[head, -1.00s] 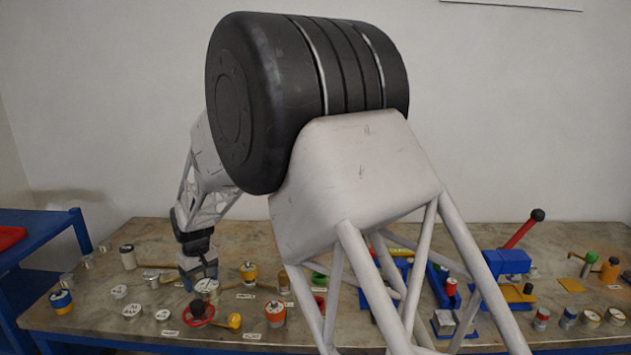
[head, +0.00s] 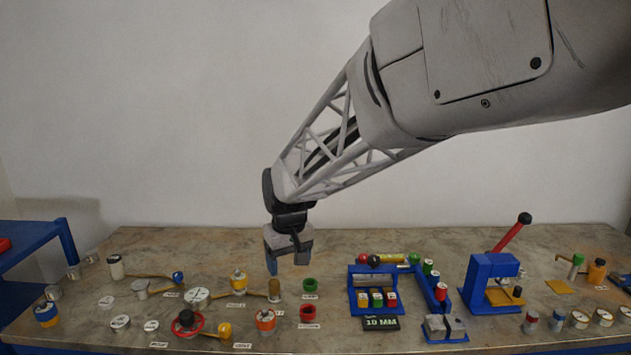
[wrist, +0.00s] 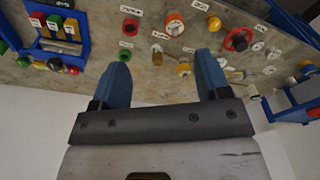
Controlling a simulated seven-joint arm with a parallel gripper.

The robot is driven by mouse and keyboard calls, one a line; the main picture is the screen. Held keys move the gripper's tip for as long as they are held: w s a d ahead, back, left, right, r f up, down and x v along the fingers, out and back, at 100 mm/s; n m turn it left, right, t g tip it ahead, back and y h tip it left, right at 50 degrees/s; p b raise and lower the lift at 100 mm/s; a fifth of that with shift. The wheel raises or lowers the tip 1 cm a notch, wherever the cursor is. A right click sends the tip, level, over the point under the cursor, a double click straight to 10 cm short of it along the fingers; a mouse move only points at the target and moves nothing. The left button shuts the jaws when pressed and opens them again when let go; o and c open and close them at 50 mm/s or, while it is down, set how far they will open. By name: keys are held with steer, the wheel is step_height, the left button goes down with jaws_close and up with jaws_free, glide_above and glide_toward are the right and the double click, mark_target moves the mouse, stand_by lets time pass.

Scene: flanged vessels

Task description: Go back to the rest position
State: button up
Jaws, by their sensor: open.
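My gripper (head: 287,264) hangs above the back half of the table in the head view, left of the picture's middle. Its blue fingers are apart with nothing between them. The wrist view shows the same open gripper (wrist: 162,82) with two blue fingertips spread in front of the table. The arm reaches in from the upper right of the head view. No object is held.
The table (head: 200,240) carries several labelled vessels, a red handwheel (head: 187,323), a blue rack with coloured blocks (head: 374,290) and a blue press with a red lever (head: 490,275). A blue stand (head: 40,250) is at the left. The air above the table is free.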

steer(key=s+d+r+m+t, duration=0.1)
steer(key=s+d+r+m, duration=0.25)
steer(key=s+d, duration=1.1)
steer(key=s+d+f+m, duration=0.1)
steer(key=s+d, duration=0.4)
steer(key=s, duration=0.2)
steer(key=s+d+f+m, duration=0.1)
steer(key=s+d, duration=0.4)
steer(key=s, duration=0.3)
steer(key=shift+t+h, duration=0.4)
steer(key=shift+m, duration=0.25)
stand_by(4.4)
